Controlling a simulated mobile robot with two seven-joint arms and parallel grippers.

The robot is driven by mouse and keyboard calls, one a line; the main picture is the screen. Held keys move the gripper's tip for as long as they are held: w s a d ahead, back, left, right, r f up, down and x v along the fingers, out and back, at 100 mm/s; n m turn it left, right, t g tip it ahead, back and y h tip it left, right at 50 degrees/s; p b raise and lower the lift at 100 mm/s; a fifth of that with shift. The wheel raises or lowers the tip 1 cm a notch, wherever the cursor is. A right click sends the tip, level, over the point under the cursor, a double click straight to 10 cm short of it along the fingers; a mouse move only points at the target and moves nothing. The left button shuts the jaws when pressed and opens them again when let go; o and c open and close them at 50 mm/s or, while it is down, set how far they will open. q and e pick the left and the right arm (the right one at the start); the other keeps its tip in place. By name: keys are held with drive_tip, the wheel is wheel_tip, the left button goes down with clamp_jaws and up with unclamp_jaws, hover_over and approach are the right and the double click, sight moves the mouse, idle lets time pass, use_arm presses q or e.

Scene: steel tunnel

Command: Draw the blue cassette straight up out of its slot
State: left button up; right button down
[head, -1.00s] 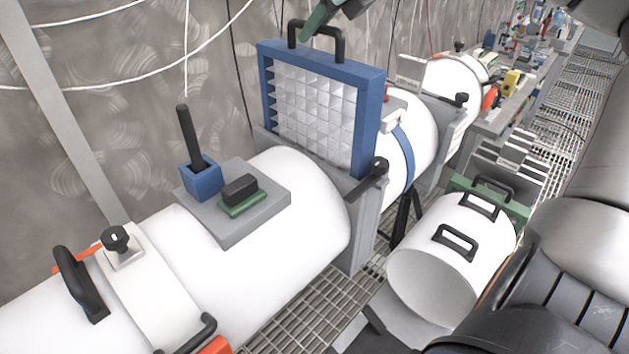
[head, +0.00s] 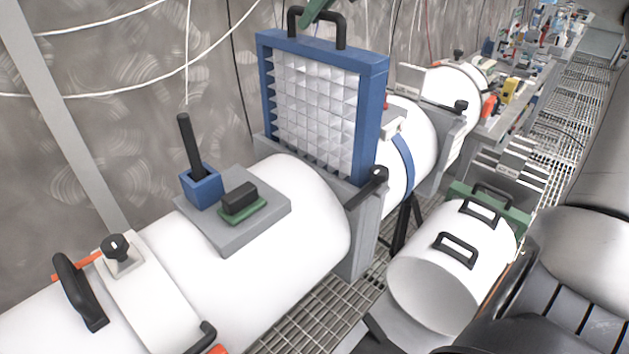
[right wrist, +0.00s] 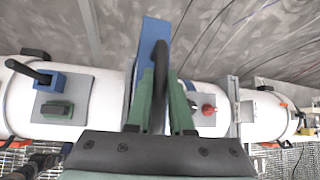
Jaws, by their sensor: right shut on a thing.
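The blue cassette (head: 370,110), a blue frame around a pale pleated filter, stands upright in the grey slot housing (head: 362,235) between white duct sections. Most of its face shows above the housing; its bottom edge is hidden there. A black handle (head: 341,30) is on its top. My right gripper (head: 318,8), with green fingers, is shut on this handle at the top edge of the head view. In the right wrist view, the handle (right wrist: 160,85) lies between the green fingers (right wrist: 161,112), with the blue frame (right wrist: 152,45) behind. My left gripper is not in view.
A grey plate (head: 232,240) on the near duct carries a blue block with a black rod (head: 200,185) and a green-and-black piece (head: 241,203). A black clamp lever (head: 372,180) sits beside the housing.

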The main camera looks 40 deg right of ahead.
drive_tip(key=shift+a+r, duration=0.1)
drive_tip(key=shift+r, duration=2.8)
